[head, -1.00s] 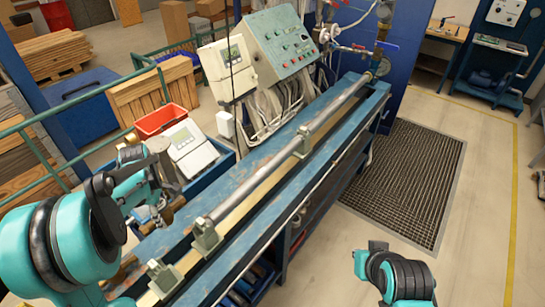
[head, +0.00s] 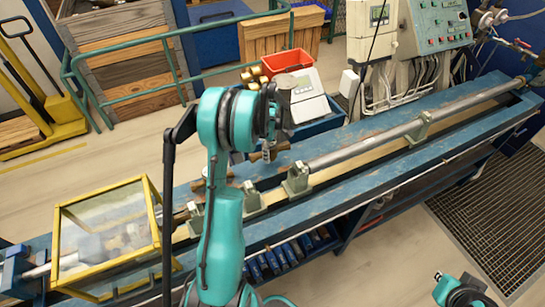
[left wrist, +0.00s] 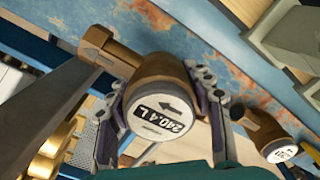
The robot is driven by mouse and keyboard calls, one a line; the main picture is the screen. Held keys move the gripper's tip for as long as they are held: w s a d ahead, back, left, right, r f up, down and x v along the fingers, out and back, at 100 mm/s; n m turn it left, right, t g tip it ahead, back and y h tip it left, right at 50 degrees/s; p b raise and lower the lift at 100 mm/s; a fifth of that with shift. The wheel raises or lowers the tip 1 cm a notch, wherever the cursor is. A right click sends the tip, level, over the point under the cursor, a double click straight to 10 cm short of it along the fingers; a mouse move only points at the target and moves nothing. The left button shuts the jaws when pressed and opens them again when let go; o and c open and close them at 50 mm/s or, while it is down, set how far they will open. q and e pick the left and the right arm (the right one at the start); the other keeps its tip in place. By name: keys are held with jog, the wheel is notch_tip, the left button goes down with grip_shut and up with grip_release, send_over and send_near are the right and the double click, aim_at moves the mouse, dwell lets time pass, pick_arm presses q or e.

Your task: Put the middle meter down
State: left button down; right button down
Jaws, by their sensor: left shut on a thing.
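The held meter (left wrist: 150,85) has a brass body and a white round face reading 240.4 L in the left wrist view. My left gripper (left wrist: 163,105) is shut on it, one finger on each side. In the head view my left gripper (head: 270,140) is over the blue bench's back edge, and my arm largely hides the meter. Whether the meter touches the bench is not clear. A second brass meter with a white face (left wrist: 283,152) is at the right of the wrist view. My right gripper (head: 458,290) is partly visible at the bottom right; its jaws are unclear.
The blue bench (head: 360,140) carries a long steel pipe (head: 370,140) on green clamps (head: 297,180). A yellow-framed clear box (head: 105,240) stands at its left end. A red bin (head: 287,63) and several brass parts (left wrist: 50,145) are behind the bench.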

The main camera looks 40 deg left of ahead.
pick_arm(q)
notch_tip(320, 180, down, 4)
jog(key=shift+r, duration=0.25)
jog(key=shift+f, duration=0.3)
jog(key=shift+b, duration=0.3)
jog(key=shift+s+d+f, duration=0.1)
jog(key=c, duration=0.6)
grip_release()
jog(key=shift+c, duration=0.2)
